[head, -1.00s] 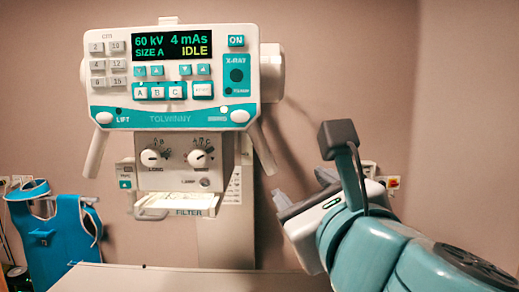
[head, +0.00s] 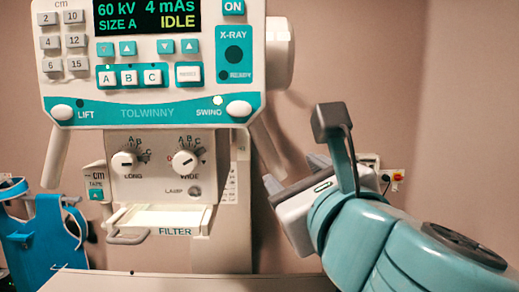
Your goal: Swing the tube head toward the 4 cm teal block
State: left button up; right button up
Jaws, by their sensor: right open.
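The white and teal tube head (head: 150,112) faces me, with its display reading 60 kV, 4 mAs, SIZE A and IDLE. A white SWING button (head: 239,108) is at its lower right, with a small pale light above it. A white LIFT button (head: 62,113) is at the lower left. White handles hang at the left (head: 57,155) and right (head: 267,150). My right gripper (head: 293,172) is open and empty, close to the lower end of the right handle; I cannot tell if they touch. No teal block is in view. My left gripper is out of view.
A pale table edge (head: 190,286) runs along the bottom. A blue apron (head: 42,240) hangs at the left. A filter tray (head: 160,219) sits under the collimator knobs. A wall box with a red and yellow switch (head: 398,176) is behind my right arm.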

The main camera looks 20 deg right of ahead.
aim_at(272, 155)
jog(key=w+p, duration=0.1)
jog(key=w, duration=0.6)
jog(key=w+p, duration=0.1)
jog(key=w, duration=0.3)
jog(key=shift+w+d+p, duration=0.1)
jog(key=shift+d+p, duration=0.2)
jog(key=shift+p, duration=0.05)
jog(key=shift+w+a+r+p, duration=0.15)
jog(key=shift+w+r+p, duration=0.15)
jog(key=shift+w, duration=0.35)
jog(key=shift+w+f, duration=0.25)
jog(key=shift+w, duration=0.75)
jog(key=shift+w+d+f, duration=0.1)
jog(key=shift+w+d, duration=0.1)
jog(key=shift+s+r, duration=0.2)
jog(key=shift+s, duration=0.25)
jog(key=shift+s+a, duration=0.1)
jog(key=shift+a, duration=0.05)
jog(key=c, duration=0.4)
grip_shut()
jog(key=shift+f, duration=0.1)
